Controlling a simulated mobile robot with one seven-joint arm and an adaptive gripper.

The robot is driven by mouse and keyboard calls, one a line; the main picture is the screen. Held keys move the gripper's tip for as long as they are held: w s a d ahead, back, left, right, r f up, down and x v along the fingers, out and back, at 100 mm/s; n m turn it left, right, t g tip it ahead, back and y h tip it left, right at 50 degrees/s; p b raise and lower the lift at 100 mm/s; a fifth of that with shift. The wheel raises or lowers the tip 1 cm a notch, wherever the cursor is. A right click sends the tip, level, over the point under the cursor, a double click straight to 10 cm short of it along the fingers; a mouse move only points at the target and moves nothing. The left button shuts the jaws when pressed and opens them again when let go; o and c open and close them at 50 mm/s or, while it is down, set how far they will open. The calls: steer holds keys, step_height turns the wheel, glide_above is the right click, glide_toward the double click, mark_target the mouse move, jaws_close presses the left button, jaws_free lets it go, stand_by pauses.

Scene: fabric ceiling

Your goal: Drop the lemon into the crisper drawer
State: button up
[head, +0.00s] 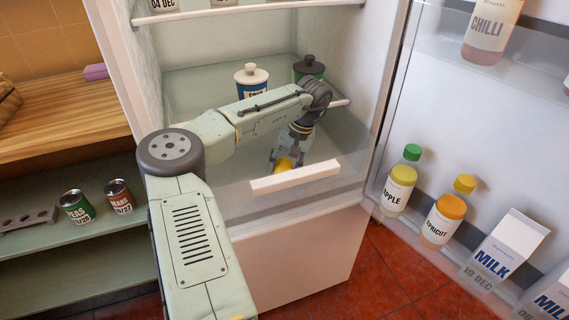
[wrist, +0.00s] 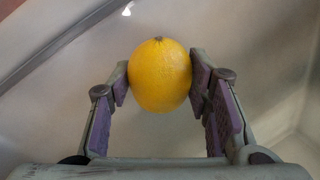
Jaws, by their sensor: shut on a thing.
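My gripper (head: 279,161) is shut on a yellow lemon (head: 284,164). In the wrist view the lemon (wrist: 160,75) sits between the two fingertips of my gripper (wrist: 160,76), touched on both sides. The crisper drawer (head: 250,205) is the clear, pulled-out bin low in the open fridge, with a white handle (head: 296,177) on its front. In the head view the lemon and fingertips are behind the drawer's handle and appear within its opening. Pale surfaces surround the lemon in the wrist view. I cannot tell how far the lemon is above the drawer floor.
A white-lidded jar (head: 251,78) and a dark green jar (head: 309,68) stand on the shelf behind my arm. The open fridge door on the right holds an apple bottle (head: 398,188), an apricot bottle (head: 443,218) and milk cartons (head: 503,250). Cans (head: 77,206) stand on the left shelf.

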steer(key=shift+f, duration=0.2)
steer(key=o, duration=1.2)
steer(key=shift+r, duration=0.1)
steer(key=shift+r, duration=0.35)
steer(key=b+v, duration=0.1)
steer(key=v, duration=1.1)
steer(key=shift+r, duration=0.3)
